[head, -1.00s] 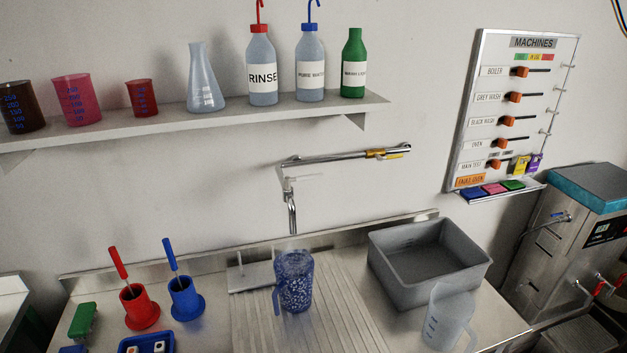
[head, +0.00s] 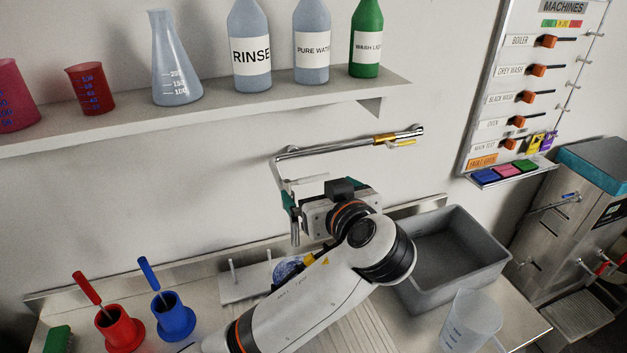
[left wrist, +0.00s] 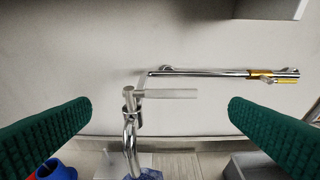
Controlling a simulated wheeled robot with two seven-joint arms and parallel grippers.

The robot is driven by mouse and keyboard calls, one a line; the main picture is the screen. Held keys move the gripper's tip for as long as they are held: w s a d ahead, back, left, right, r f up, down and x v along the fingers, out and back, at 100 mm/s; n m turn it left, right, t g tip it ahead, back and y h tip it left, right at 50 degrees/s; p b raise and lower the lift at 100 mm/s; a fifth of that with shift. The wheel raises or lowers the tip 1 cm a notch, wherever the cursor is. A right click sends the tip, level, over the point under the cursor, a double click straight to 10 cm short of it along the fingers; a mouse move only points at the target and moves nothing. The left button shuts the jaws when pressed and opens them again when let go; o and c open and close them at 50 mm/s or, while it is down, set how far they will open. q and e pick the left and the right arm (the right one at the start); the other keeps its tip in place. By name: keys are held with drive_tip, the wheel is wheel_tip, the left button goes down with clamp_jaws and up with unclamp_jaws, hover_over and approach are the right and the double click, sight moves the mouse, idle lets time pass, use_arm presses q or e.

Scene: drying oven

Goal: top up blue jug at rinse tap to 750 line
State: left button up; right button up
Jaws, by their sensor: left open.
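The blue jug (head: 288,269) stands on the drainer below the tap, mostly hidden behind my left arm. A bit of it shows at the bottom of the left wrist view (left wrist: 150,174). Its level and 750 line cannot be seen. The rinse tap (head: 305,153) is a chrome wall pipe with a hanging spout and a pale lever (left wrist: 170,93). My left gripper (head: 330,192) is at the tap, facing the wall. In the left wrist view its green fingers (left wrist: 160,106) are apart, with the lever and spout between them in the picture; no contact is clear. My right gripper is out of view.
A grey basin (head: 455,250) and a clear jug (head: 472,322) stand to the right. Red (head: 120,330) and blue (head: 175,318) brush holders stand to the left. The shelf (head: 220,110) above holds bottles, a flask and beakers.

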sight(307, 181)
use_arm(q)
drive_tip(key=p+x, duration=0.3)
drive_tip(key=x, duration=0.6)
drive_tip(key=shift+w+p, duration=0.3)
drive_tip(key=shift+w, duration=0.05)
drive_tip(key=shift+w+a+f, duration=0.15)
drive_tip(key=shift+w, duration=0.05)
drive_tip(key=c, duration=0.8)
drive_tip(key=m+h, duration=0.2)
drive_tip(key=s+m+h+p, duration=0.1)
drive_tip(key=h, duration=0.1)
drive_tip(key=shift+d+t, duration=0.25)
drive_tip(key=shift+t, duration=0.15)
drive_tip(key=shift+c, duration=0.2)
drive_tip(key=shift+s+d, duration=0.1)
drive_tip(key=shift+d, duration=0.05)
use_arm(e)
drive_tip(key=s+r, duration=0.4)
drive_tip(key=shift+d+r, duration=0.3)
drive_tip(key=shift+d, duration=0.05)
